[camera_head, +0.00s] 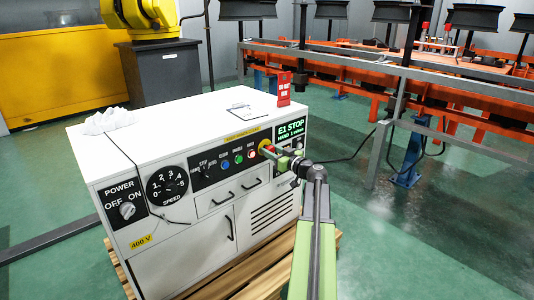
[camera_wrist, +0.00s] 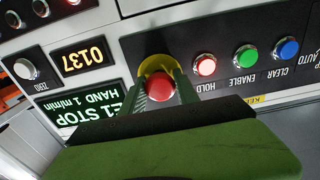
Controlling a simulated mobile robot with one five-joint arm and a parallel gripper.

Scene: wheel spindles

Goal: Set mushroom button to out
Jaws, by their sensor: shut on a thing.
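The red mushroom button (camera_wrist: 159,88) sits on a yellow collar (camera_wrist: 155,63) on the dark control strip of the white cabinet. In the wrist view my gripper (camera_wrist: 160,90) has one finger on each side of the red cap, shut on it. In the head view my gripper (camera_head: 270,153) reaches the right part of the cabinet's front, and the button (camera_head: 264,145) is partly hidden behind it. The display (camera_wrist: 97,112) next to the button reads "E1 STOP HAND 1 m/min".
Beside the button are the HOLD button (camera_wrist: 204,65), green ENABLE button (camera_wrist: 246,57) and blue CLEAR button (camera_wrist: 286,49). A speed dial (camera_head: 167,187) and power switch (camera_head: 127,210) are at the left. A red sign (camera_head: 284,89) and clipboard (camera_head: 243,111) are on top.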

